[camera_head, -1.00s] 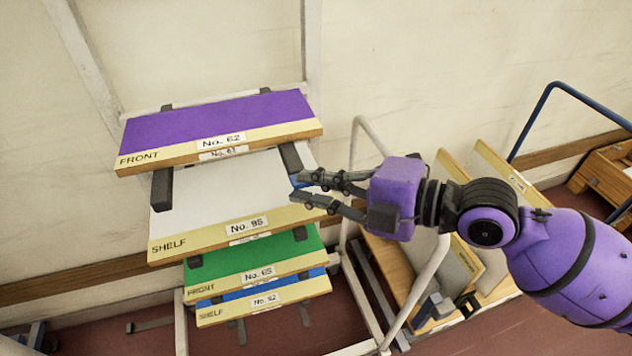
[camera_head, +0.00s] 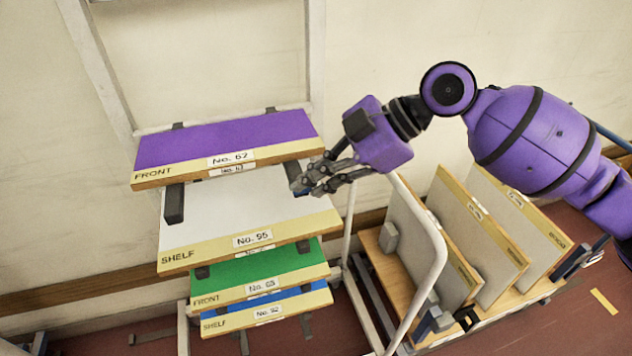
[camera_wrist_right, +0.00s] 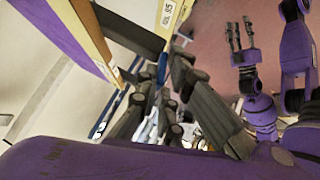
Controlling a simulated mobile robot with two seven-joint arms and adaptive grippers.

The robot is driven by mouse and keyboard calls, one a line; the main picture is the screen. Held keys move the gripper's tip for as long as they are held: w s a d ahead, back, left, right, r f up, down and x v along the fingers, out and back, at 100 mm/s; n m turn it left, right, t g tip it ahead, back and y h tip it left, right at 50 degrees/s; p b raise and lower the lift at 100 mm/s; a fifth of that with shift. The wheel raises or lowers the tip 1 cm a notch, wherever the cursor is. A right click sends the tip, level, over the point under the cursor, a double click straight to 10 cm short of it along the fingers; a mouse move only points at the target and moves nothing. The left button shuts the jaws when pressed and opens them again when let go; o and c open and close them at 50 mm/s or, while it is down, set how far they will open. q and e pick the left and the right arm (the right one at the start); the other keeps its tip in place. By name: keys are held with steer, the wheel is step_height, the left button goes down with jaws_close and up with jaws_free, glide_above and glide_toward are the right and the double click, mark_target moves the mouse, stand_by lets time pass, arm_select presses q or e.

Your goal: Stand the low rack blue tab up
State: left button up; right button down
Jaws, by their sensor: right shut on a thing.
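My right gripper (camera_head: 308,186) is shut at the right side of the stacked boards, between the purple board (camera_head: 225,138) and the white board (camera_head: 235,205). In the right wrist view a small blue piece (camera_wrist_right: 162,66) shows between its fingers; they hide most of it. A dark upright post (camera_head: 292,172) is beside the fingertips. The low rack (camera_head: 372,248) at right has blue-and-dark tabs at its front (camera_head: 428,324) and right end (camera_head: 572,262); both look tilted. My left gripper (camera_wrist_right: 240,36) shows open and empty in the right wrist view.
A green board (camera_head: 250,270) and a blue board (camera_head: 270,304) lie lower in the stack. Several grey boards (camera_head: 480,235) lean in the low rack. A white tube frame (camera_head: 430,250) stands between stack and low rack. The wall is close behind.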

steer(key=shift+w+a+r+m+g+h, duration=0.1)
steer(key=shift+w+m+g+h, duration=0.25)
steer(key=shift+g, duration=0.3)
steer(key=shift+w+a+r+m+g+h, duration=0.15)
steer(key=shift+w+m+g, duration=0.1)
steer(key=shift+m+g, duration=0.3)
steer(key=shift+f, duration=0.15)
steer(key=c, duration=1.9)
jaws_free()
steer(key=shift+d, duration=0.1)
steer(key=v, duration=1.2)
steer(key=shift+w, duration=0.15)
